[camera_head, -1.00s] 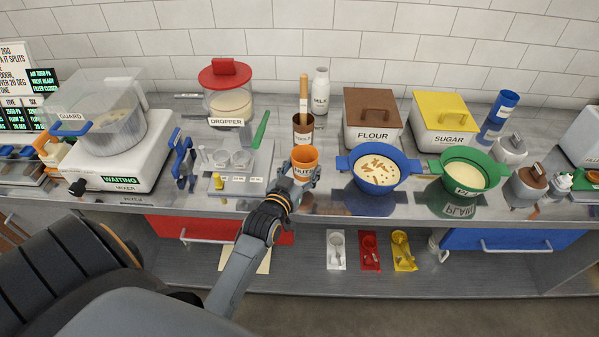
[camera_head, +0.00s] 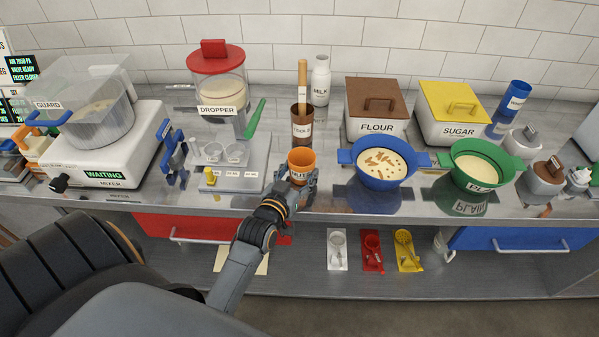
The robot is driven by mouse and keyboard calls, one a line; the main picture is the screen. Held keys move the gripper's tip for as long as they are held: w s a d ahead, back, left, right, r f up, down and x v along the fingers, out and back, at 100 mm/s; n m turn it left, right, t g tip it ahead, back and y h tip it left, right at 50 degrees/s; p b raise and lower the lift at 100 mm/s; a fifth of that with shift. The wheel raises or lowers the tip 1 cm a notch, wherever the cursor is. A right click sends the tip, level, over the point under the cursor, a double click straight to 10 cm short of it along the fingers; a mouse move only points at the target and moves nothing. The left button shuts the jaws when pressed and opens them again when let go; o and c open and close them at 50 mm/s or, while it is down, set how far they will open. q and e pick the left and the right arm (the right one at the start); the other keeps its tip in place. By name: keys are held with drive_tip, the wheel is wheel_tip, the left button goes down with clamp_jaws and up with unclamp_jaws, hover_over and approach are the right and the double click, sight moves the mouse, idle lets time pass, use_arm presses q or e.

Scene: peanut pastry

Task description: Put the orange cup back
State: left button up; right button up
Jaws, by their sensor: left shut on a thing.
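The orange cup (camera_head: 301,162), with dark lettering partly hidden on its front, stands upright near the front edge of the metal counter. My left gripper (camera_head: 297,183) is shut on the cup from the front, low on its side. Whether the cup's base touches the counter is hard to tell. My right gripper does not show.
Behind the cup stands a brown tool holder (camera_head: 302,128) with a wooden handle in it. A dropper jar (camera_head: 219,97) and small tray (camera_head: 240,180) are to the left. The blue bowl (camera_head: 385,178) and green bowl (camera_head: 478,182) are to the right. Bare counter (camera_head: 335,185) lies between cup and blue bowl.

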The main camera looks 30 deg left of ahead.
use_arm(q)
drive_tip(key=o, duration=1.1)
drive_tip(key=shift+w+f, duration=0.1)
drive_tip(key=shift+f, duration=0.1)
drive_tip(key=shift+o, duration=0.4)
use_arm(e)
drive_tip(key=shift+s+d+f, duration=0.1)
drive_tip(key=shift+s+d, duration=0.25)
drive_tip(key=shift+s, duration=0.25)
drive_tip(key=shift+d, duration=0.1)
use_arm(q)
drive_tip(key=shift+r, duration=0.25)
drive_tip(key=shift+s+f, duration=0.1)
drive_tip(key=shift+s, duration=0.25)
drive_tip(key=b+v, duration=0.1)
drive_tip(key=v, duration=1)
drive_tip(key=shift+s, duration=0.15)
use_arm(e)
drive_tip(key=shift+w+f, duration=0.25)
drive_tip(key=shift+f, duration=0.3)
use_arm(q)
drive_tip(key=shift+d, duration=0.15)
